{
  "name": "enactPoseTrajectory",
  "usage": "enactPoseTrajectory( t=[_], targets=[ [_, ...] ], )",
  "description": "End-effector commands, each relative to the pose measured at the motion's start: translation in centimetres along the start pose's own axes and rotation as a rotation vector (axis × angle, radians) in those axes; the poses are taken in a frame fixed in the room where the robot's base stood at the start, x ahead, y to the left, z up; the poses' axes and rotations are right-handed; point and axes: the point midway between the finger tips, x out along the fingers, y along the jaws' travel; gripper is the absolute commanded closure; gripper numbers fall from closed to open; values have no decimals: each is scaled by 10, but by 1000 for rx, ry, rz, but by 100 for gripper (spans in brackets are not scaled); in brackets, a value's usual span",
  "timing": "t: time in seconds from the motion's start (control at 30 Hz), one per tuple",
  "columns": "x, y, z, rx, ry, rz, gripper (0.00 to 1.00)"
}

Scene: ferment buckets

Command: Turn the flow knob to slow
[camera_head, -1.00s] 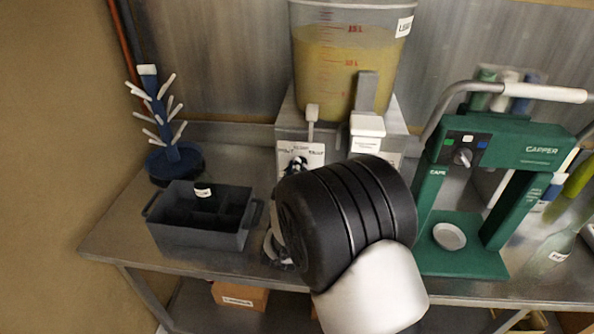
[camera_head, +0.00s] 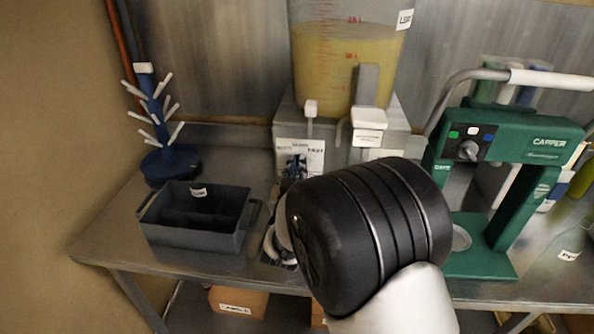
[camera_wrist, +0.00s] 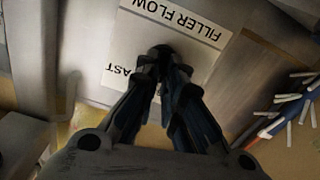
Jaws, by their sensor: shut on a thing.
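The flow knob (camera_wrist: 161,51) is a small dark knob on a white label plate (camera_wrist: 190,42). The plate reads "FILLER FLOW" upside down in the wrist view, with part of "FAST" at lower left. My gripper (camera_wrist: 163,72) is shut on the knob, its two dark fingers closing around it. The fingers hide most of the knob, so I cannot tell where it points. In the head view the plate (camera_head: 314,153) is on the front of the grey filler stand, and my gripper (camera_head: 295,170) reaches it from below. My black wrist covers the area to the lower right.
A clear bucket (camera_head: 345,60) of yellow liquid stands on the filler. A white-tipped lever (camera_head: 311,109) and a spout (camera_head: 368,118) are close above the knob. A green capper (camera_head: 530,150) is at right. A grey caddy (camera_head: 195,232) and blue bottle tree (camera_head: 170,160) are at left.

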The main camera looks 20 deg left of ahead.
Motion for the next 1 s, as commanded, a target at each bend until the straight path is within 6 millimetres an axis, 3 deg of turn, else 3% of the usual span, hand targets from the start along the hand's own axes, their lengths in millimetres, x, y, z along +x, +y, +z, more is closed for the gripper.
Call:
enactPoseTrajectory(
  t=[0.33,0.83,0.87,1.0],
  targets=[
    [0,1,-1,137,1,0,100],
    [0,1,-1,157,2,0,100],
    [0,1,-1,157,2,0,91],
    [0,1,-1,157,2,0,82]
  ],
)
